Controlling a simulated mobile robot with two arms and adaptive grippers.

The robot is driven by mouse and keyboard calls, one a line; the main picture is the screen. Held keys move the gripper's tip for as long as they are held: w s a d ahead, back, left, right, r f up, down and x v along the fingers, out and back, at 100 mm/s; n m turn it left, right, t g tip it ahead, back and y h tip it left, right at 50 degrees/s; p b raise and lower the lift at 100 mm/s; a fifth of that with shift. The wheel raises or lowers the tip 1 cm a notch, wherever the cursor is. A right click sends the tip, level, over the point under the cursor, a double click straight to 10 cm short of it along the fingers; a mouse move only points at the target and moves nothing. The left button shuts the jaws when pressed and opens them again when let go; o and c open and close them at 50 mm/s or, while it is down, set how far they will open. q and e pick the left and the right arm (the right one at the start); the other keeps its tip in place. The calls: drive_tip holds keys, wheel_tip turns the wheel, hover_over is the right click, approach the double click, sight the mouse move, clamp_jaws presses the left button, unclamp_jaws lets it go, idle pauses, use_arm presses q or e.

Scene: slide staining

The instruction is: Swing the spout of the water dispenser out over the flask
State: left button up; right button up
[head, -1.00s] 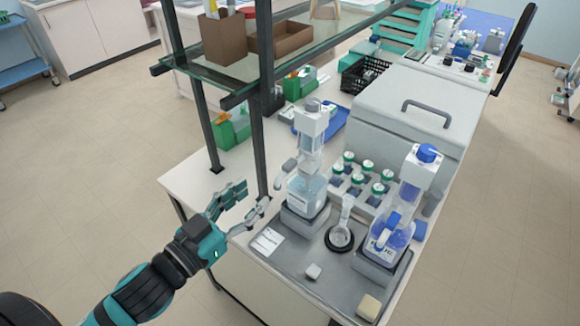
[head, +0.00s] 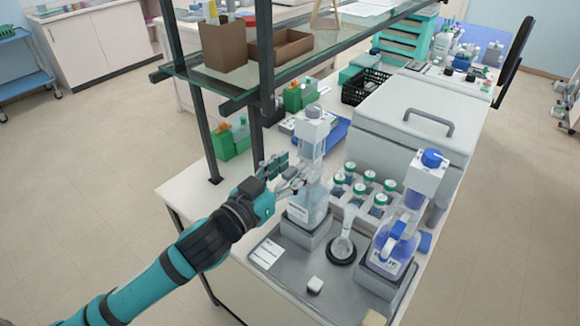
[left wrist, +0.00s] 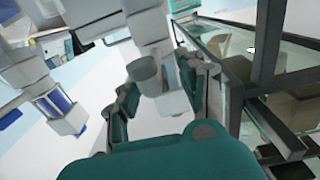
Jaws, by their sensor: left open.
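The dispenser with a white top and clear bottle (head: 309,205) stands on a grey block on the tray; I take it for the water dispenser. My left gripper (head: 285,176) is open beside its upper part, on its left side. In the left wrist view a grey rounded spout end (left wrist: 146,70) shows between the open fingers (left wrist: 165,100); I cannot tell whether they touch it. In the head view the gripper mostly hides the spout. The small glass flask (head: 345,232) stands upright in a black ring, right of this dispenser. My right gripper is not in view.
A second dispenser with a blue cap (head: 428,170) stands to the right on the grey tray (head: 278,283). Several green-capped bottles (head: 364,183) stand behind the flask. A dark shelf post (head: 265,60) rises close behind my left gripper.

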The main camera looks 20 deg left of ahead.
use_arm(q)
clamp_jaws()
idle(0.3)
idle(0.4)
